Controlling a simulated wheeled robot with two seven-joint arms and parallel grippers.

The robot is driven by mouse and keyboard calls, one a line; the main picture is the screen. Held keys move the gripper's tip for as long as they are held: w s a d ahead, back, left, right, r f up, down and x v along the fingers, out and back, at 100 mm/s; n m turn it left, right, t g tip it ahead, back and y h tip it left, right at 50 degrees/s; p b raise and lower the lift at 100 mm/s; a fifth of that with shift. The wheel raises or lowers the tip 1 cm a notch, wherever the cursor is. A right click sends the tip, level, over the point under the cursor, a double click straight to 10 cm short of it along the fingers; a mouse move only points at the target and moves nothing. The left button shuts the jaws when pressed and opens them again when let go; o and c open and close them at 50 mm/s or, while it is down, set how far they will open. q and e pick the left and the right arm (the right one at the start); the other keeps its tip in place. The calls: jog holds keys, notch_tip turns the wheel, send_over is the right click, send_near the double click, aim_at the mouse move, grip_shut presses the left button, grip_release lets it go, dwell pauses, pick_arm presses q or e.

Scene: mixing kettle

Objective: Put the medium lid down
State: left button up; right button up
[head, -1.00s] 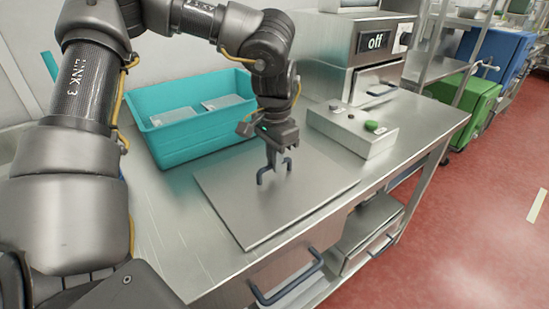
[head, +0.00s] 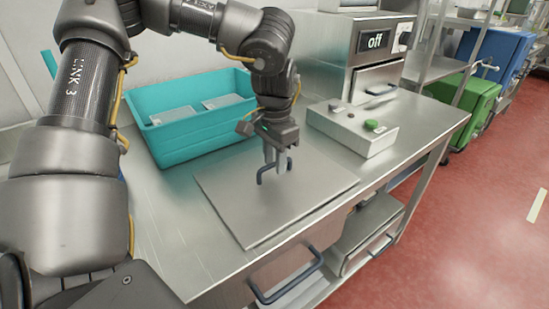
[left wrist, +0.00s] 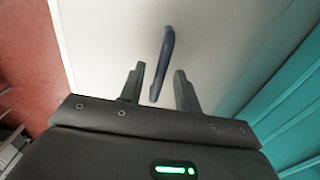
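The medium lid (head: 235,205) is a flat, square metal plate with a dark bar handle (head: 266,172). In the head view it lies flat on the steel table. My left gripper (head: 276,161) points down over the handle with its fingers apart. In the left wrist view, the open fingertips (left wrist: 160,82) stand on either side of the near end of the handle (left wrist: 165,52), with visible gaps and nothing gripped. The pale lid surface (left wrist: 110,35) fills the middle of that view. My right gripper is not in view.
A teal bin (head: 190,140) with grey items inside stands behind the lid. A control box (head: 352,133) with buttons sits to the right, before a machine with an "off" display (head: 376,41). The steel table (head: 165,220) has bare room left of the lid.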

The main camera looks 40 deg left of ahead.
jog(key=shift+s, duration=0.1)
